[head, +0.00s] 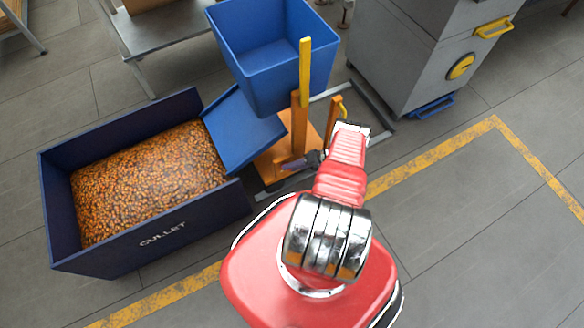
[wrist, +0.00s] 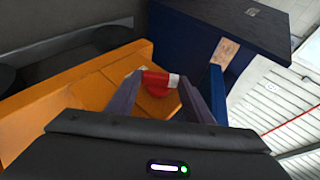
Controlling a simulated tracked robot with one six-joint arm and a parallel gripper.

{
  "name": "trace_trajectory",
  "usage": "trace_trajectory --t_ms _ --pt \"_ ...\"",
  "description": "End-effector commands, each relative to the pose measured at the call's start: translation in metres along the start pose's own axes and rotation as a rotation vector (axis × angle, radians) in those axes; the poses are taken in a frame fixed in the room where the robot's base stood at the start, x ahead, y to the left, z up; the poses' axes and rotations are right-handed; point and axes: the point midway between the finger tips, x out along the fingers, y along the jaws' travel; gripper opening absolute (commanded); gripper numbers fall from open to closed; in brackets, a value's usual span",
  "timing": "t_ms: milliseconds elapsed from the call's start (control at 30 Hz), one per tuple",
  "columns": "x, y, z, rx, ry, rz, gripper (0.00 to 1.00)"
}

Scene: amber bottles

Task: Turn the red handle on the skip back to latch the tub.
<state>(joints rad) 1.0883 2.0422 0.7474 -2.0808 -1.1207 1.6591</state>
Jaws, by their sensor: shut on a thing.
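The skip has an open blue tub (head: 265,50), which looks empty, on an orange frame (head: 298,130) with an upright yellow lever (head: 305,72). In the wrist view the red handle (wrist: 156,82) has pale ends and sits against the orange frame (wrist: 95,92). My gripper (wrist: 160,80) is shut on the red handle, one purple finger on each side. In the head view my gripper (head: 297,163) reaches low at the frame's near side. The handle does not show there, and the latch cannot be made out.
A dark blue bin (head: 150,235) marked CULLET, full of amber pieces, stands at left. A blue sloped plate (head: 238,130) lies between it and the skip. A grey cabinet (head: 410,60) stands at back right, a metal table (head: 165,30) at back left. The floor (head: 480,230) at right is clear.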

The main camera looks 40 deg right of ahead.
Motion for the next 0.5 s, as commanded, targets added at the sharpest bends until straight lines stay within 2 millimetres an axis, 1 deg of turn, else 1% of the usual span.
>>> trace_trajectory --t_ms 467,500 --pt "-0.0008 0.0022 -0.0017 0.003 0.004 0.0 0.24" --pt "-0.0008 0.0022 -0.0018 0.003 0.004 0.001 0.49"
